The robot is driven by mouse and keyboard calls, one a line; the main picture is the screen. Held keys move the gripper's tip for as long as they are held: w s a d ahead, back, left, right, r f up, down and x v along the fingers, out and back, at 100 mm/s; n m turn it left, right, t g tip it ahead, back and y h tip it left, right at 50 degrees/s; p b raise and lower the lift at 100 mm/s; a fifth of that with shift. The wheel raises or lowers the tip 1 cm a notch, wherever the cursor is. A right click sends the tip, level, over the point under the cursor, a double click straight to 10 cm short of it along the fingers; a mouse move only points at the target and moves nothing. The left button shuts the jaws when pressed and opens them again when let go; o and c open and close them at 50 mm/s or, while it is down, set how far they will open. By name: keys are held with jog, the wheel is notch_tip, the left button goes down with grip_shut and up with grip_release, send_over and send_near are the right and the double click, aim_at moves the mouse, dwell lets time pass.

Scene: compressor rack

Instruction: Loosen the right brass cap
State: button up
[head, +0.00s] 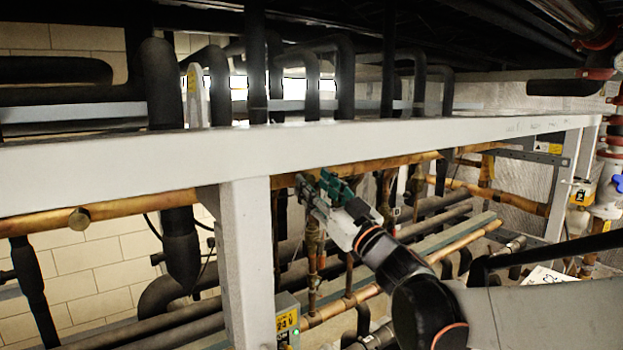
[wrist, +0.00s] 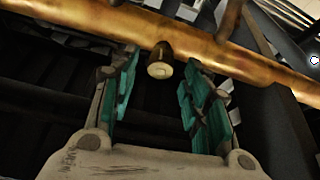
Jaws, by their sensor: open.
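A brass cap (wrist: 159,66) sticks out from a copper pipe (wrist: 220,52) in the wrist view. It sits just ahead of the gap between my fingertips, roughly centred, and I see no finger touching it. My gripper (wrist: 158,82) is open and empty, with a teal-padded finger on each side. In the head view my gripper (head: 318,186) is raised to the copper pipe under the white beam, and the cap before it cannot be made out there.
A white horizontal beam (head: 120,168) runs just above the pipe, and a white post (head: 247,265) stands left of my gripper. Copper and black pipes lie below and behind. A grey box with a yellow label (head: 287,322) is at the bottom. Red and white valve fittings stand far right.

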jog(key=shift+w+a+r, duration=0.25)
jog(key=shift+w+a, duration=0.1)
jog(key=shift+w, duration=0.15)
grip_shut()
